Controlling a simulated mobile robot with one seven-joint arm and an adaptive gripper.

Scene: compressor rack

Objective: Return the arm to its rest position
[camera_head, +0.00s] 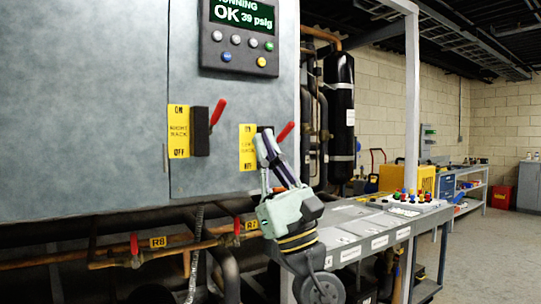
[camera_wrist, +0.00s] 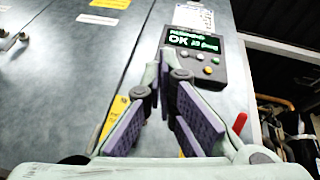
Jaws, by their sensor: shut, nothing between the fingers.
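My gripper (camera_head: 266,144) is raised in front of the grey cabinet in the camera_head view, its fingers pointing up and slightly left. In the wrist view its purple-padded fingers (camera_wrist: 163,66) meet at the tips, shut and empty. In the camera_head view the fingers partly cover the right switch's yellow label (camera_head: 247,158). Whether they touch the switch cannot be told. My wrist hangs beside the left end of the grey bench (camera_head: 345,224).
The cabinet (camera_head: 80,100) carries a lit display panel (camera_head: 240,38) reading OK 39 psig. Two red-handled switches, left (camera_head: 217,112) and right (camera_head: 285,131), stick out. Copper pipes with red valve handles run below. A black cylinder (camera_head: 338,115) stands behind. Open floor (camera_head: 490,255) lies at right.

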